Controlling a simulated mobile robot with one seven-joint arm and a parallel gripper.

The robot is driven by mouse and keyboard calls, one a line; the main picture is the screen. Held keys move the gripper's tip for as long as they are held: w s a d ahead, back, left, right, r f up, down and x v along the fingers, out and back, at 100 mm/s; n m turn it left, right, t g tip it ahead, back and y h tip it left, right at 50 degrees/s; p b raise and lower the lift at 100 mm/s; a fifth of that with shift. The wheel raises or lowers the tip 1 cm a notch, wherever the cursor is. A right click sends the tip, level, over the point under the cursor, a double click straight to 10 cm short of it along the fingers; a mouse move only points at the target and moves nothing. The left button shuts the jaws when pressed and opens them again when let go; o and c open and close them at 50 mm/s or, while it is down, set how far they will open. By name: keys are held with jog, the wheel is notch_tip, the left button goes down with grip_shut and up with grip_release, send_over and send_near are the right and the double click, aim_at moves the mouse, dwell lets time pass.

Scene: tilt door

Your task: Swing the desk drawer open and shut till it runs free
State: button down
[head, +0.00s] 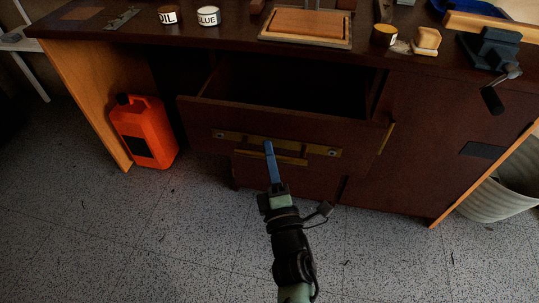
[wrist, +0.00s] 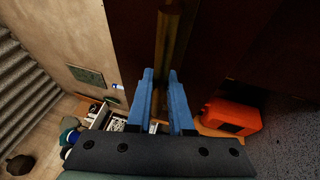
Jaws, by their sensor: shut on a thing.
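The desk drawer (head: 205,112) is a dark red-brown box standing partly open under the desk top, with its dark interior showing. A long brass plate (head: 320,149) is on its front, with a brass handle bar (head: 290,160) just below and in front. My gripper (head: 268,147), with blue fingers, reaches the handle from below and is shut on the bar. In the wrist view, the bar (wrist: 168,45) runs up from between the blue fingertips (wrist: 161,76). The fingers hide part of the handle.
An orange jug (head: 146,132) stands on the floor left of the drawer. The desk top (head: 130,32) holds tins, a wooden tray (head: 305,27) and a dark vise (head: 490,50). A pale bin (head: 497,200) stands at right. The speckled floor (head: 170,230) in front is clear.

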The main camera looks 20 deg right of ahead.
jog(key=shift+s+a, duration=0.2)
jog(key=shift+s, duration=0.2)
jog(key=c, duration=0.8)
grip_release()
jog(key=shift+w, duration=0.1)
jog(key=v, duration=1.3)
jog(key=shift+p, duration=0.4)
